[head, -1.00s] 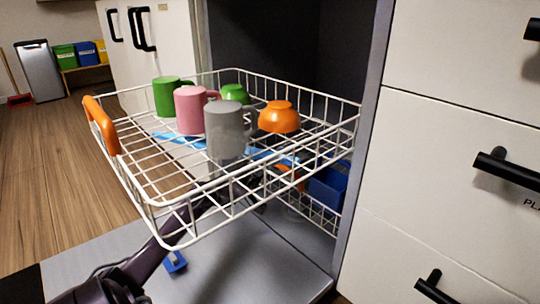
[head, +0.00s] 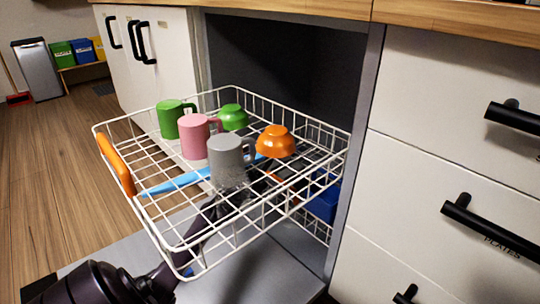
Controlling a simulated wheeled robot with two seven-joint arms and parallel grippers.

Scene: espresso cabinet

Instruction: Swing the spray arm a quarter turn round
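The light blue spray arm (head: 176,184) lies under the wire rack, seen through its wires. It runs slantwise from near the rack's orange handle back toward the orange bowl, its middle part hidden behind the mugs. My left arm comes in from the bottom left and reaches under the rack. My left gripper (head: 234,193) is a dark shape below the grey mug, close to the spray arm. Wires and the mug cover its fingers, so I cannot tell whether it is open or touches the spray arm. My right gripper is out of view.
The pulled-out rack (head: 128,214) holds a green mug (head: 169,120), pink mug (head: 194,138), grey mug (head: 225,157), green bowl (head: 232,118) and orange bowl (head: 276,141). A blue basket (head: 324,203) sits lower inside the cabinet. Drawers with black handles (head: 490,228) stand at right.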

